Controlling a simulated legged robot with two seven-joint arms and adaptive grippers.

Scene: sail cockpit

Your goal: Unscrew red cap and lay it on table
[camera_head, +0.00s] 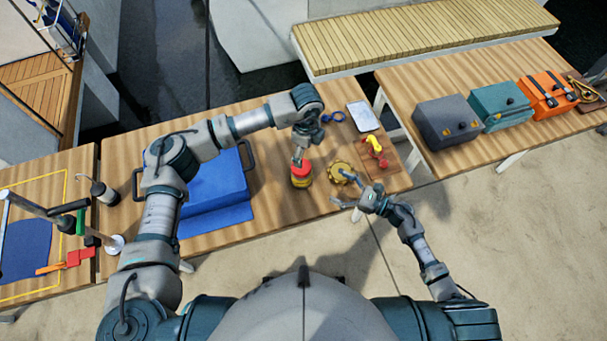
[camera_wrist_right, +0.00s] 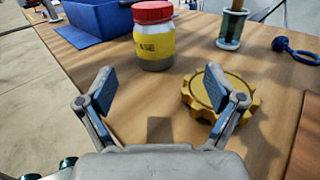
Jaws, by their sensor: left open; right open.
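A clear jar (camera_wrist_right: 154,50) with a yellow label stands upright on the wooden table, its red cap (camera_wrist_right: 152,12) on top. In the head view the red cap (camera_head: 301,167) lies just below my left gripper (camera_head: 298,158). That gripper is open and points down; the wrist view shows no fingers touching the cap. My right gripper (camera_head: 353,194) is open and empty by the table's front edge. In the wrist view its fingers (camera_wrist_right: 160,90) are spread, with the jar beyond them. The left gripper is not seen there.
A yellow gear-like disc (camera_head: 341,172) lies right of the jar, close to my right gripper. A blue container (camera_head: 213,190) stands left. A green cylinder (camera_wrist_right: 231,29) and a blue looped item (camera_wrist_right: 294,48) are behind. Bare wood (camera_head: 270,215) lies in front of the jar.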

